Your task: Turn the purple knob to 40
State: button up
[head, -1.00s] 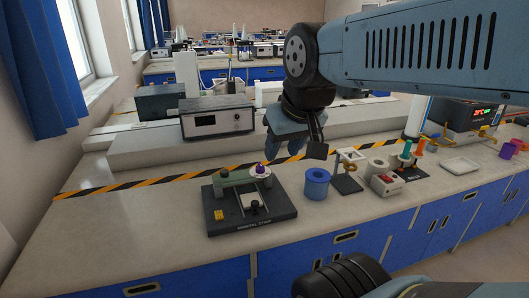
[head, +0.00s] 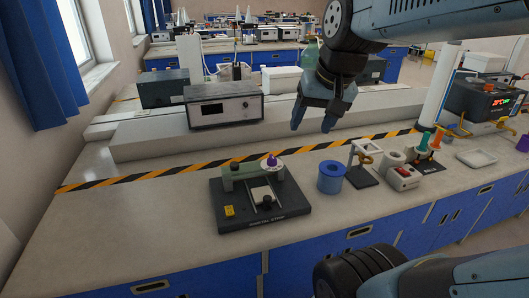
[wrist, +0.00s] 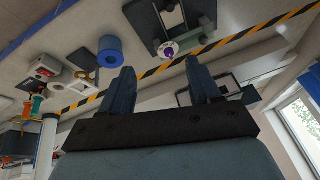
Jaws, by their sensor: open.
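The purple knob (head: 272,160) sits on a pale round dial at the back right of a dark-based device (head: 290,220) on the bench. The knob also shows in the wrist view (wrist: 169,51), beyond my fingers at the top. Its setting is too small to read. My gripper (head: 312,127) is open and empty, in the air above the bench, to the right of and higher than the knob. In the wrist view both fingers of my gripper (wrist: 162,80) stand apart with nothing between them.
A blue cylinder (head: 331,178) stands right of the device, with a small stand (head: 362,165) and a box with a red part (head: 403,178) beyond. A grey instrument (head: 224,110) sits on the raised shelf behind. A yellow-black stripe (head: 140,179) crosses the bench. The bench's left is clear.

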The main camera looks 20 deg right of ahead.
jog(key=w+d+f+m+g+y, duration=0.25)
jog(key=w+m, duration=0.55)
jog(key=w, duration=0.4)
jog(key=m+g+y, duration=0.1)
jog(key=m+g, duration=0.1)
jog(key=m, duration=0.5)
send_near(273, 156)
jog(key=x, duration=0.9)
jog(key=shift+w+f, duration=0.1)
jog(key=shift+f, duration=0.1)
